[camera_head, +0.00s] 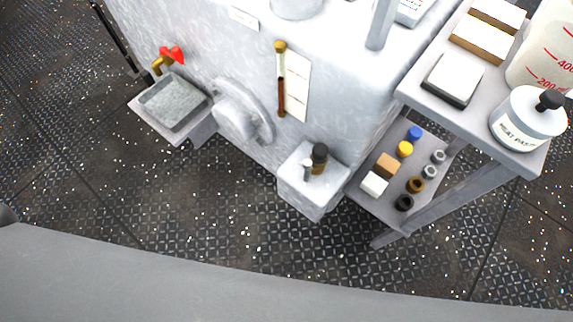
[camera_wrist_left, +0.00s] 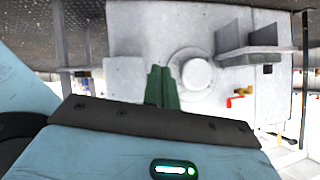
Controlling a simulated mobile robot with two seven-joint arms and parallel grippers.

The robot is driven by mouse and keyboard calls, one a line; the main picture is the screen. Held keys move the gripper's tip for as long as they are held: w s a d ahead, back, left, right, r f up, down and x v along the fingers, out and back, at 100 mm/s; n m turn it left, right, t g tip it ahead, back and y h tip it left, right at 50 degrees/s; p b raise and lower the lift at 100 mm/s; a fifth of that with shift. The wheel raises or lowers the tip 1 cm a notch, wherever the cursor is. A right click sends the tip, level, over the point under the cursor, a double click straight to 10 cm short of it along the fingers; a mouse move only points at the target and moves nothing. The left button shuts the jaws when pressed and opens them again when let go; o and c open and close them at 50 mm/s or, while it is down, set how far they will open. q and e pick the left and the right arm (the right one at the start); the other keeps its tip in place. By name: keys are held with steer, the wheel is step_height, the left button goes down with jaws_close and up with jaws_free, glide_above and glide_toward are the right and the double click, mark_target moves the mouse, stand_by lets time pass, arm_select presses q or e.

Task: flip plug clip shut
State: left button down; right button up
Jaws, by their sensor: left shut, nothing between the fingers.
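A dark plug (camera_head: 319,157) stands in a pale grey socket box (camera_head: 309,190) on the lower front of the large machine. A small light grey piece (camera_head: 307,169), perhaps the clip, stands beside the plug; its exact position is hard to tell. In the left wrist view a pale box (camera_wrist_left: 122,76), which looks like the same socket box, is partly hidden behind my left gripper (camera_wrist_left: 161,72). Its green fingers are together and empty; whether they touch the box cannot be told. Plug and clip cannot be made out there. Neither gripper shows in the head view.
A round hatch (camera_head: 238,115) and a grey tray (camera_head: 174,101) with a red-handled tap (camera_head: 171,55) are left of the socket box. A shelf cart (camera_head: 435,105) with jars, blocks and small rings stands close on its right. The deck in front is clear.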

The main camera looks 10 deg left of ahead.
arm_select(q)
steer(key=w+d+r+m+g+h, duration=0.1)
steer(key=w+r+m+h, duration=0.3)
steer(key=m, duration=0.5)
steer(key=w+d+r+m+g+h, duration=0.1)
steer(key=w+r+m+g+h, duration=0.3)
steer(key=w+m, duration=0.4)
steer(key=w+d+r+m+g+h, duration=0.2)
steer(key=w+r+m+h, duration=0.3)
steer(key=m, duration=0.5)
steer(key=shift+w+g+h+p, duration=0.3)
steer(key=shift+w+g+h, duration=0.4)
steer(key=shift+h, duration=0.1)
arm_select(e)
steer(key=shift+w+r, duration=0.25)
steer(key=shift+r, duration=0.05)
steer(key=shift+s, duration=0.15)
